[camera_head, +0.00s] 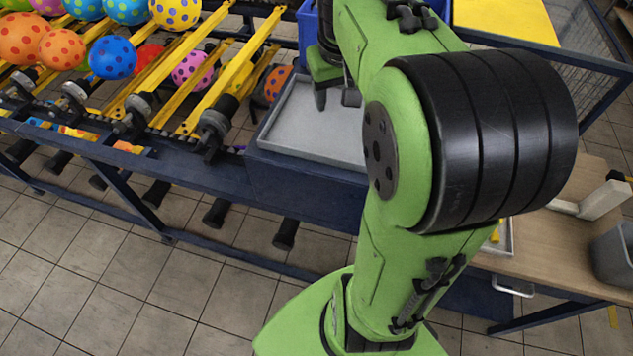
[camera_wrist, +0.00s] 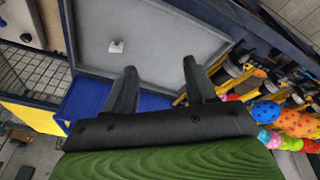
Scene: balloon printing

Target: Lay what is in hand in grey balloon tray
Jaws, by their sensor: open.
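The grey balloon tray (camera_head: 305,122) stands at the end of the yellow rails in the head view. It fills much of the wrist view (camera_wrist: 165,45). A small white object (camera_wrist: 116,46) lies on the tray floor in the wrist view; in the head view it is not visible, and my arm covers part of the tray. My gripper (camera_head: 337,98) is above the tray's far end. In the wrist view its fingers (camera_wrist: 160,72) are apart with nothing between them. The white object lies beyond the fingertips, slightly left, apart from them.
Several balloons (camera_head: 112,57) rest among yellow rails (camera_head: 165,80) left of the tray. A blue bin (camera_head: 308,30) stands behind the tray, below the fingers in the wrist view (camera_wrist: 88,98). A wooden table (camera_head: 560,240) is at right. The tray floor is otherwise clear.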

